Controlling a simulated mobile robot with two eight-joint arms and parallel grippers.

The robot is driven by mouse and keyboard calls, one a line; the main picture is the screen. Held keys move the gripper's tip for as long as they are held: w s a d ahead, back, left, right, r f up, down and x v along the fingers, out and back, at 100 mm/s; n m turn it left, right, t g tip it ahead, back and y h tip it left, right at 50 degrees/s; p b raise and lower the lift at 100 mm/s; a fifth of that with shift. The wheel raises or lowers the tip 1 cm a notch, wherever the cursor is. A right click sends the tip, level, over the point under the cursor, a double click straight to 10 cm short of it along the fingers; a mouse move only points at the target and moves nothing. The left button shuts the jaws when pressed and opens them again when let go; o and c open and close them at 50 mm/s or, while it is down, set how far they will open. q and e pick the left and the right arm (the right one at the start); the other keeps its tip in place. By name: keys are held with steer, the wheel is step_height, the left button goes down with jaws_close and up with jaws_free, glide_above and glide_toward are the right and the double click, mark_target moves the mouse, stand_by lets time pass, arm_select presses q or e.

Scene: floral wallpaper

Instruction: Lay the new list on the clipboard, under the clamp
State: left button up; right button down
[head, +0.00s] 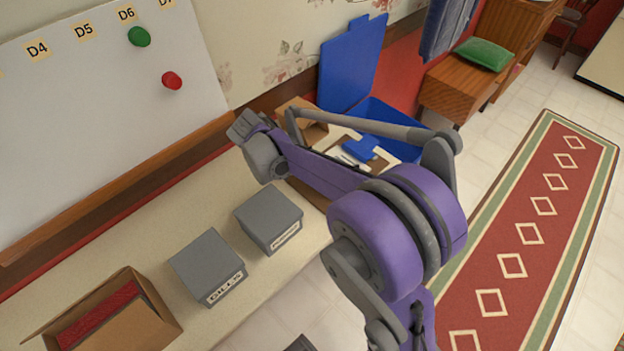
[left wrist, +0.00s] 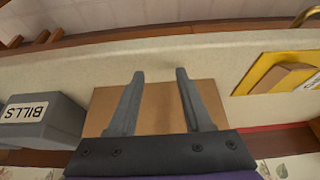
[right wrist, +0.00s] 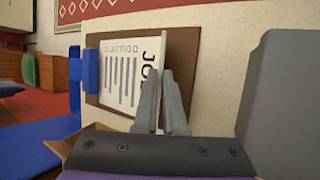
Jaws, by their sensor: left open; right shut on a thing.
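The clipboard is a brown board (right wrist: 182,50) in the right wrist view, with a blue clamp (right wrist: 90,68) at its left. The white list (right wrist: 118,75), with dark lines and a partly hidden title starting "JO", is over the board. Its left edge is close to the clamp; I cannot tell if it is under it. My right gripper (right wrist: 162,75) is shut on the list's near edge. In the head view, my arm partly covers the clipboard and its blue clamp (head: 362,147). My left gripper (left wrist: 158,74) is open and empty over a brown cardboard surface (left wrist: 155,95).
A grey box (right wrist: 285,90) stands close at the right of the right gripper. The counter also holds a BILLS box (head: 208,266), another grey box (head: 269,219) and an open carton (head: 150,315). A yellow item (left wrist: 250,75) lies right of the left gripper.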

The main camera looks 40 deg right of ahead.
steer(key=c, duration=0.9)
jaws_free()
steer(key=shift+r, duration=0.1)
arm_select(q)
steer(key=shift+r+p, duration=0.5)
arm_select(e)
steer(key=v, duration=1)
steer(key=shift+w+a+r, duration=0.1)
steer(key=shift+a+r, duration=0.05)
steer(key=shift+r, duration=0.1)
